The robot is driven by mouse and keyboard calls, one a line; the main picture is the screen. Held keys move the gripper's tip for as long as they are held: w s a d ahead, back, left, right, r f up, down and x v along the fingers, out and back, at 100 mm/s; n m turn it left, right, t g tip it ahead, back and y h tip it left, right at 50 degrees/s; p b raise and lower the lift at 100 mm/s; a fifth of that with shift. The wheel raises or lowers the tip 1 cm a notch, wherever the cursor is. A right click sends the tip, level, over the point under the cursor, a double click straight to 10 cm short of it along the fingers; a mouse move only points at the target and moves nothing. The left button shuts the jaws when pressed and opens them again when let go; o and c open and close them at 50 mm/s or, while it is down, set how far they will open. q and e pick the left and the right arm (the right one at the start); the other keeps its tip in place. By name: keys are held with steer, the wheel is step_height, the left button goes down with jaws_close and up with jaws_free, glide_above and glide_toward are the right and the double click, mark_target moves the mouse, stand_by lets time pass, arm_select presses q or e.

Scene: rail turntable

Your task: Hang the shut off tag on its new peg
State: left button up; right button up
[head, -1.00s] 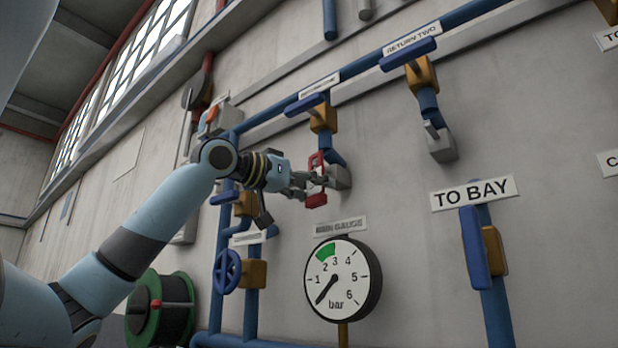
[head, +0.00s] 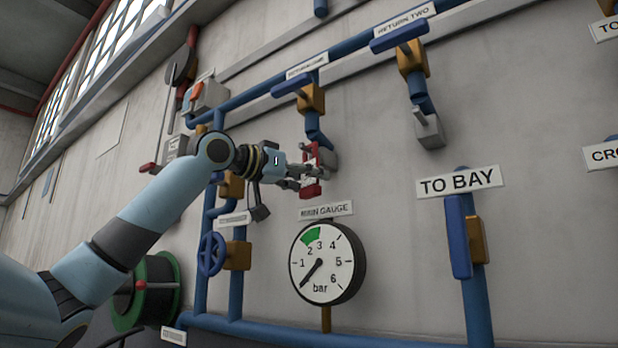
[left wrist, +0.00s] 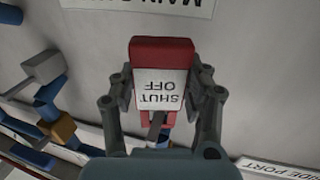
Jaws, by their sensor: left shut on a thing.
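The shut off tag (head: 311,191) is a red frame with a white plate. It fills the middle of the left wrist view (left wrist: 163,50), its lettering upside down there. My left gripper (head: 304,172) is shut on its two sides, with a finger on each side in the left wrist view (left wrist: 166,86). The tag is at the grey peg block (head: 328,158) below the left-hand upper valve. A dark peg (left wrist: 157,122) shows at the tag's loop; I cannot tell whether it passes through. Another grey peg block (head: 429,132), below RETURN TWO, is empty. My right gripper is not in view.
The main gauge (head: 327,263) is just below the tag. Blue pipes (head: 235,320) with valves run around it. The TO BAY valve (head: 459,235) stands at right. Bare wall (head: 390,190) lies between the two peg blocks. A hose reel (head: 150,290) is at lower left.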

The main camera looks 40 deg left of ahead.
mark_target(308, 134)
arm_select(q)
steer(key=o, duration=1)
steer(key=shift+c, duration=0.2)
steer(key=shift+o, duration=0.3)
steer(key=shift+r, duration=0.15)
step_height(308, 134, up, 10)
steer(key=shift+f, duration=0.1)
